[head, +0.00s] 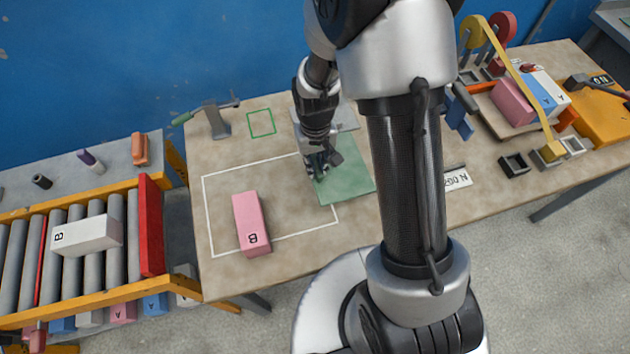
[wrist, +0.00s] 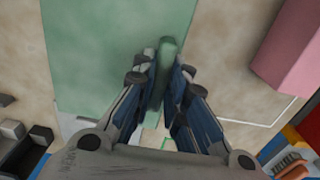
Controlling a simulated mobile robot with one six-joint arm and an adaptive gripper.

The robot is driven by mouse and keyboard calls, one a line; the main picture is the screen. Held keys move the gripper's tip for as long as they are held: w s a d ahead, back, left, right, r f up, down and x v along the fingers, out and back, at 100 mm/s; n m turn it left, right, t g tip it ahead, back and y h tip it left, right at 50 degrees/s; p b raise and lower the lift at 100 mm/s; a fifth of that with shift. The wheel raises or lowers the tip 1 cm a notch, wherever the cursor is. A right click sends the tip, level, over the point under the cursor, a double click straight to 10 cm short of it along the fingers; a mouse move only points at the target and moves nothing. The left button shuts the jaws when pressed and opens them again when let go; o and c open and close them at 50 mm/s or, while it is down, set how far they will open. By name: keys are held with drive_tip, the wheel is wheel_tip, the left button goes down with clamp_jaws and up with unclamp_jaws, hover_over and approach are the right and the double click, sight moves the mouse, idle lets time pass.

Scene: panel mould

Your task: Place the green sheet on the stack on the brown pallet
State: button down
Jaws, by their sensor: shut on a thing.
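The green sheet (head: 348,184) is a flat pale-green panel over the middle of the table, partly hidden by my arm. It also fills much of the upper left of the wrist view (wrist: 105,50). My gripper (head: 318,168) is at its left part, shut on a raised green bar on the sheet, which shows between the fingers (wrist: 168,75) in the wrist view. I cannot tell whether the sheet touches the table. A light brown pallet-like base (head: 485,106) at the back right carries pink, blue and white blocks. I cannot make out a stack of sheets.
A pink block (head: 250,223) lies inside a white outline left of the sheet. A small green outline (head: 261,123) is behind it. A tape stand (head: 552,150) and dark trays (head: 513,164) are at the right. A roller conveyor (head: 90,235) runs along the left.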

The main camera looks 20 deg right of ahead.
wheel_tip(320, 180, down, 8)
drive_tip(key=shift+r+b, duration=0.2)
drive_tip(key=shift+b, duration=0.8)
drive_tip(key=shift+r, duration=0.1)
drive_tip(key=c, duration=2)
unclamp_jaws()
drive_tip(key=shift+f, duration=0.2)
drive_tip(key=shift+c, duration=0.2)
drive_tip(key=o, duration=0.4)
drive_tip(key=shift+o, duration=0.2)
drive_tip(key=shift+r, duration=0.1)
